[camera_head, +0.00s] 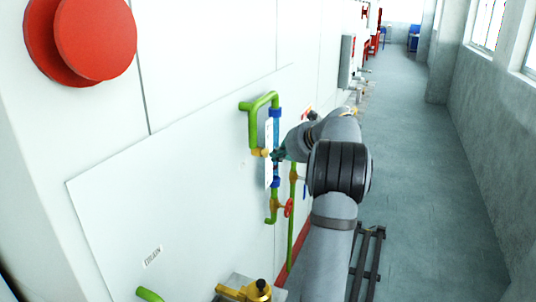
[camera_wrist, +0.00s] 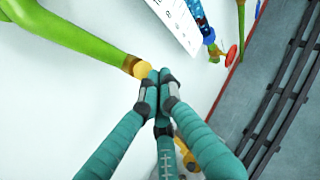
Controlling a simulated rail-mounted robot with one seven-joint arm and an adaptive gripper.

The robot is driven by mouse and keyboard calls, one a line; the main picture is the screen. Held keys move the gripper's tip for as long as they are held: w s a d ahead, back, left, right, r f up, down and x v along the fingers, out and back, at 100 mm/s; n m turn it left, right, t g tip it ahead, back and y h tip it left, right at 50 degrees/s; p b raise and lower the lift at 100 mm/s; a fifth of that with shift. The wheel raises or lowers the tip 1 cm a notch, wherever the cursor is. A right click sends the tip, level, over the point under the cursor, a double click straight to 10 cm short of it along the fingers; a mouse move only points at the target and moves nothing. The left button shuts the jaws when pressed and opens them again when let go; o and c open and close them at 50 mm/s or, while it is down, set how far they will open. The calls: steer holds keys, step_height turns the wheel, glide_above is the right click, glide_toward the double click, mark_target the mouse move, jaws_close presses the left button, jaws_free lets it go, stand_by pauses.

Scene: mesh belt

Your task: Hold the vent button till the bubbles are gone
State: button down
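A brass-yellow round button (camera_head: 259,152) sits at the end of a green pipe (camera_head: 252,125) on the white wall panel. The button (camera_wrist: 141,70) also shows in the wrist view. My gripper (camera_head: 279,155) is at the button's right; its teal fingers (camera_wrist: 159,76) are together, with nothing seen between them. The fingertips are right at the button's edge and seem to touch it; I cannot tell whether it is pressed in. A blue sight tube (camera_wrist: 197,12) shows pale specks like bubbles. A white marked plate (camera_wrist: 180,22) stands beside it and hides part of it.
A red valve wheel (camera_head: 288,208) is below the tube, and it also shows in the wrist view (camera_wrist: 232,55). Brass fittings (camera_head: 250,291) stand lower down. A dark rail frame (camera_head: 367,262) is on the floor. The aisle (camera_head: 420,170) at right is clear.

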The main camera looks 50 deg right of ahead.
steer(key=shift+w+a, duration=0.2)
steer(key=shift+w, duration=0.35)
stand_by(1.9)
stand_by(1.1)
steer(key=shift+s+d, duration=0.3)
steer(key=shift+s, duration=0.6)
steer(key=shift+s, duration=0.1)
steer(key=s, duration=0.1)
steer(key=s+d, duration=0.1)
steer(key=s, duration=0.2)
steer(key=shift+s+d, duration=0.3)
steer(key=shift+w, duration=0.15)
steer(key=shift+w+a+f, duration=0.1)
steer(key=shift+w+a, duration=0.1)
steer(key=shift+w, duration=0.3)
steer(key=shift+w+a, duration=0.15)
steer(key=shift+w, duration=0.35)
